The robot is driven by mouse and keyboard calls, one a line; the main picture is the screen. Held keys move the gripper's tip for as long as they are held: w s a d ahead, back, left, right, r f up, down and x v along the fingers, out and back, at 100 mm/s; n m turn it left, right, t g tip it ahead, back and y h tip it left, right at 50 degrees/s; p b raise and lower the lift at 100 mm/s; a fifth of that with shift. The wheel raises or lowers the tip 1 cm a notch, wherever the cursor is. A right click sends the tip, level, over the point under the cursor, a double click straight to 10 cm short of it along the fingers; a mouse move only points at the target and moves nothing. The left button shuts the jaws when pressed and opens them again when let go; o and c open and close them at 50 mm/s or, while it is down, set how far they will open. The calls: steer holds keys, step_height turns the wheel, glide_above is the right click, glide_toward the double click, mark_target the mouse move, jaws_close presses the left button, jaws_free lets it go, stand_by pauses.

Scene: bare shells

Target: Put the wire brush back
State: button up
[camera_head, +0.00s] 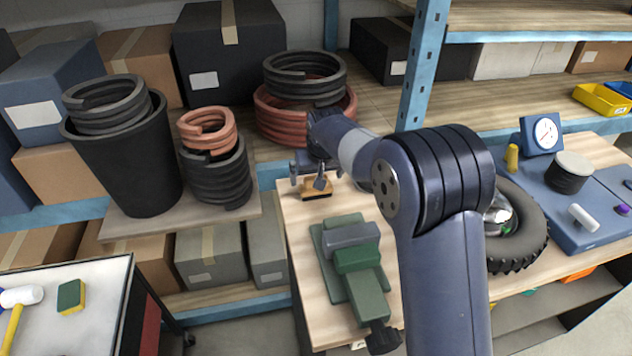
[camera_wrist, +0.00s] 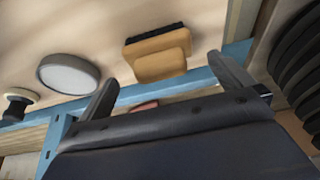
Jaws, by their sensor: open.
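The wire brush (camera_head: 317,194) lies on the pale wooden bench near its back edge, a tan wooden block with a dark strip along one side. It shows clearly in the wrist view (camera_wrist: 160,55), upper middle. My gripper (camera_head: 318,178) is open and empty, close to the brush in the head view. In the wrist view its two fingers (camera_wrist: 168,82) are wide apart, with the brush beyond them and clear of both. I cannot tell the exact height of the fingers over the bench.
A green vise (camera_head: 356,262) stands on the bench in front of the brush. A round grey disc (camera_wrist: 68,74) lies near the brush in the wrist view. A tyre (camera_head: 520,225) is to the right. Shelves with coiled hoses (camera_head: 300,100) are behind; a blue post (camera_head: 421,70) rises there.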

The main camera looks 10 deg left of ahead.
steer(key=v, duration=0.8)
steer(key=shift+r+b, duration=0.25)
steer(key=shift+b, duration=0.2)
